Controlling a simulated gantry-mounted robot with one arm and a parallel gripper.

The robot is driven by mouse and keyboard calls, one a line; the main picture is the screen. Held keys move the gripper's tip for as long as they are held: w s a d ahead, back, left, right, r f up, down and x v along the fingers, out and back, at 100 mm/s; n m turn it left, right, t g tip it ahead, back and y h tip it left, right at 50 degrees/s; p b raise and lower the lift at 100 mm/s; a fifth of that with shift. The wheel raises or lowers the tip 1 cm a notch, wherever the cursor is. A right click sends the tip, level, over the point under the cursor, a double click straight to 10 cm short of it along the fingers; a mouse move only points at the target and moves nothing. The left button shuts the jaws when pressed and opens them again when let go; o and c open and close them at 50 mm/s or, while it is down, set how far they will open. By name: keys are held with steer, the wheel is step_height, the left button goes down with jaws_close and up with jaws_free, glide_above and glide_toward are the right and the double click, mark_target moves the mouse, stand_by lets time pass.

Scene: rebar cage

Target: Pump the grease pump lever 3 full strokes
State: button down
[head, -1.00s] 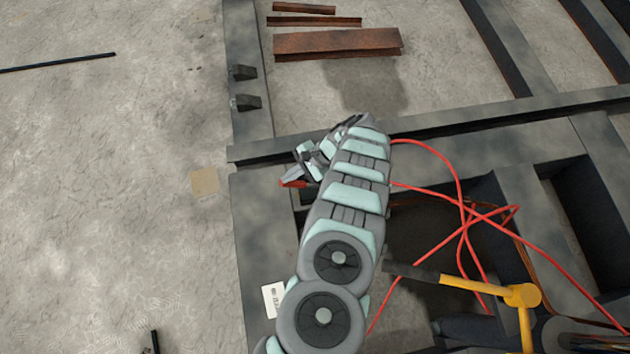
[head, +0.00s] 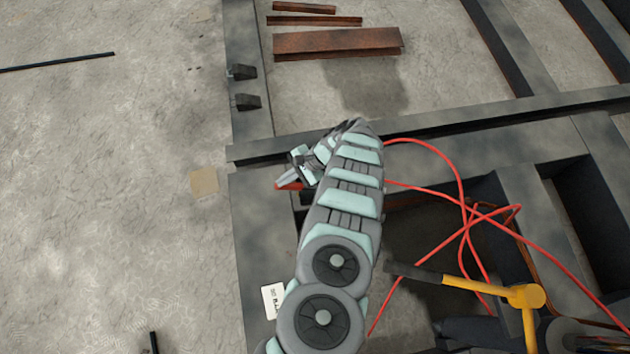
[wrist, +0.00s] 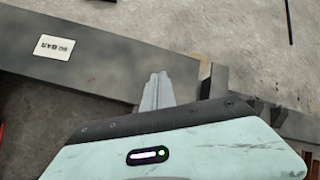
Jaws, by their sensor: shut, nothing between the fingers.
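The grease pump lever, a yellow bar (head: 478,287) with a black grip (head: 412,272), lies nearly level at the lower right of the head view. A yellow upright post (head: 528,325) stands under its right end. My gripper (head: 284,182) is up and to the left of the lever, well apart from it, over the dark steel frame. In the wrist view my gripper's grey fingers (wrist: 157,90) are together and empty. The lever does not show in the wrist view. My arm stands between the gripper and the lever in the head view.
Red hoses (head: 462,225) loop across the frame opening right of my arm. A dark steel beam (head: 262,215) carries a white label (head: 273,300), also in the wrist view (wrist: 54,46). Rusty steel sections (head: 337,44) lie at the top. Concrete floor at left is mostly clear.

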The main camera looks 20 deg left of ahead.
steer(key=shift+f, duration=0.1)
steer(key=shift+s+a+f+b, duration=0.15)
steer(key=shift+a+f+b, duration=0.2)
steer(key=shift+f, duration=0.1)
steer(key=shift+s+a+f+b, duration=0.1)
steer(key=shift+a+f+b, duration=0.1)
steer(key=shift+f, duration=0.15)
steer(key=shift+s+a+f+b, duration=0.1)
steer(key=shift+f+b, duration=0.1)
steer(key=shift+f, duration=0.1)
steer(key=shift+d, duration=0.1)
steer(key=shift+s+a+f+b, duration=0.1)
steer(key=shift+a+f+b, duration=0.15)
steer(key=shift+f+b, duration=0.35)
steer(key=shift+f, duration=0.1)
